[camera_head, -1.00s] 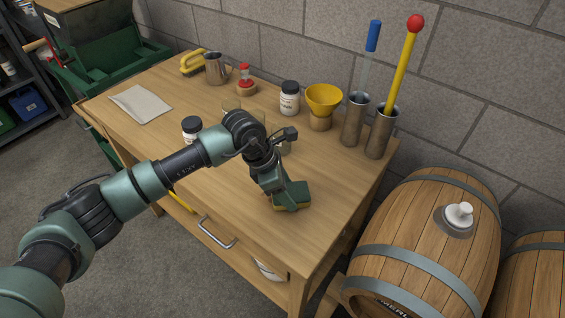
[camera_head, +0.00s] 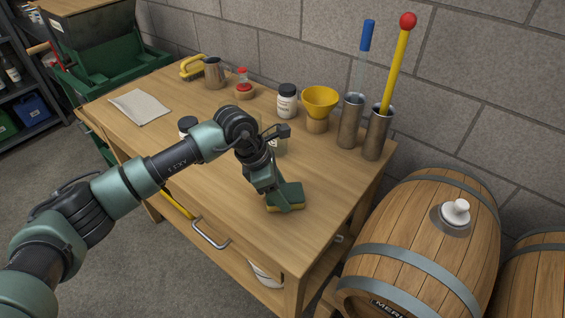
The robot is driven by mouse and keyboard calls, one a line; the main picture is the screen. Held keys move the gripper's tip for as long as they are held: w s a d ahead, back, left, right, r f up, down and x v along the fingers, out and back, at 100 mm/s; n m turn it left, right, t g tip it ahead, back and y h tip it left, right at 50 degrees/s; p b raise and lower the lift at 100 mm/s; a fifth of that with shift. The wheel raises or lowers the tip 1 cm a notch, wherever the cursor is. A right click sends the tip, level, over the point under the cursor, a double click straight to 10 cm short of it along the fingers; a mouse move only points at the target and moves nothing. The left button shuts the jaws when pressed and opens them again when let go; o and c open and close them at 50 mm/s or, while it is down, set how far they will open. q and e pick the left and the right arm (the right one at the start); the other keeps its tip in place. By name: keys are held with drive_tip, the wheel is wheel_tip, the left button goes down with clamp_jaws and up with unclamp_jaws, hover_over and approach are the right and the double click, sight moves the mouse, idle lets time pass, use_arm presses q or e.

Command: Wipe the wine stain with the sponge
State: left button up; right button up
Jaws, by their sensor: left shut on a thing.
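The sponge (camera_head: 290,197), yellow below with a dark green top, is at the tabletop near the front right part of the wooden workbench (camera_head: 225,195). My left gripper (camera_head: 282,200) is shut on the sponge from above, pointing down. The sponge looks to be on or just above the wood; I cannot tell which. No wine stain shows on the visible wood; the sponge and my arm cover part of the table. My right gripper is not in view.
A jar (camera_head: 287,101), a yellow funnel (camera_head: 319,103) and metal cylinders with tools (camera_head: 350,122) stand along the back. A second jar (camera_head: 187,124) is by my forearm. A cloth (camera_head: 140,106) lies left. The front right tabletop is clear.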

use_arm(q)
drive_tip(key=shift+w+d+r+p, duration=0.3)
drive_tip(key=shift+w+r, duration=0.1)
drive_tip(key=shift+r, duration=0.2)
drive_tip(key=r, duration=0.2)
drive_tip(key=r+p, duration=0.1)
drive_tip(key=shift+s+a+r, duration=0.2)
drive_tip(key=shift+s+r, duration=0.05)
drive_tip(key=shift+s, duration=0.05)
drive_tip(key=shift+w+r+p, duration=0.1)
drive_tip(key=shift+r+p, duration=0.3)
drive_tip(key=shift+r, duration=0.25)
drive_tip(key=shift+r+p, duration=0.3)
drive_tip(key=shift+r, duration=0.6)
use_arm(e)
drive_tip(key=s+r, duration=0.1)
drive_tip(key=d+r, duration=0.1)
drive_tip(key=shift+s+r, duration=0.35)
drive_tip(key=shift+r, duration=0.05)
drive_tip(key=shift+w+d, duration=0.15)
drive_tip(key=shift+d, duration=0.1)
use_arm(q)
drive_tip(key=shift+d, duration=0.15)
